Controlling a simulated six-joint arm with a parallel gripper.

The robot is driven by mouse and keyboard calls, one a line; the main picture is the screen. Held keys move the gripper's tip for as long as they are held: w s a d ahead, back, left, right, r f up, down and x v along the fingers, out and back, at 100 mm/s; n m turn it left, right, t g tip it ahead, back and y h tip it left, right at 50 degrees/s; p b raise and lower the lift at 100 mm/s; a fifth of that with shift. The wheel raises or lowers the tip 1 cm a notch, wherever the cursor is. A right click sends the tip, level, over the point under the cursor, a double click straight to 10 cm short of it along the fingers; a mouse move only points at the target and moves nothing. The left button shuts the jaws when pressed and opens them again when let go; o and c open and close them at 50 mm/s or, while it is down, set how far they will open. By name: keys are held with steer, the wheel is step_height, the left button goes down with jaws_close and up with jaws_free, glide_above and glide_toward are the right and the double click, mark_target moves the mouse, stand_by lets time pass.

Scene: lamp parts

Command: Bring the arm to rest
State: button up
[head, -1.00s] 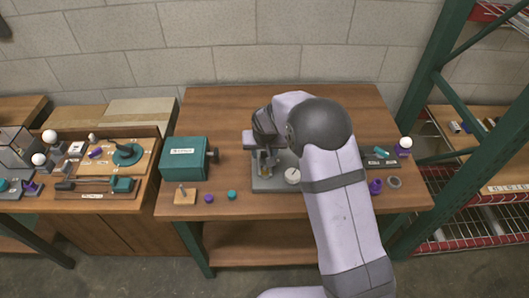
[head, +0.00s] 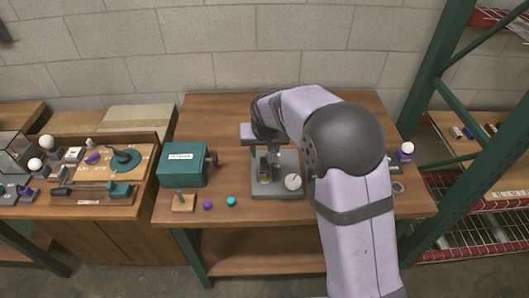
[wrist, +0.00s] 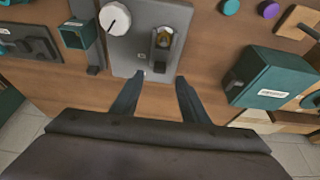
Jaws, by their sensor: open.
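My gripper (wrist: 161,79) is open, with two dark fingers apart and nothing between them in the wrist view. It is over the edge of a grey fixture plate (wrist: 130,58). In the head view, my arm bends over the workbench (head: 350,104), and its wrist is behind the plate (head: 277,193); the fingertips are hard to make out there. The plate carries a white round dial (head: 292,182) and a small upright holder (head: 265,172) with a brass-coloured piece in it. The holder also shows in the wrist view (wrist: 164,41).
Left of the plate are a teal box-like device (head: 183,170), a wooden block with a peg (head: 183,203), a purple cap (head: 208,204) and a teal cap (head: 231,201). Small parts at the bench's right are partly hidden by my arm. A green rack post (head: 435,75) stands at right.

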stand_by(0.4)
steer(key=s+f+n+g, duration=0.1)
steer(key=s+f, duration=0.1)
steer(key=s, duration=0.1)
steer(key=s+d+f+n, duration=0.1)
steer(key=s, duration=0.1)
steer(key=s+f+g, duration=0.1)
steer(key=s+f, duration=0.1)
steer(key=s, duration=0.1)
steer(key=shift+s+d+f+n+g, duration=0.3)
steer(key=shift+d+f+n, duration=0.05)
steer(key=shift+d+n, duration=0.05)
steer(key=s+d+g, duration=0.2)
steer(key=s+d, duration=0.2)
steer(key=s, duration=0.7)
steer(key=s+d+g, duration=0.2)
steer(key=s+d, duration=0.1)
steer(key=s, duration=0.8)
steer(key=shift+w+d+r+m+t, duration=0.15)
steer(key=shift+d+r+m+t, duration=0.5)
steer(key=shift+d+r, duration=0.35)
steer(key=shift+w+d+r+m+t, duration=0.15)
steer(key=shift+d+r+m+t, duration=0.3)
steer(key=shift+d+r+m, duration=0.55)
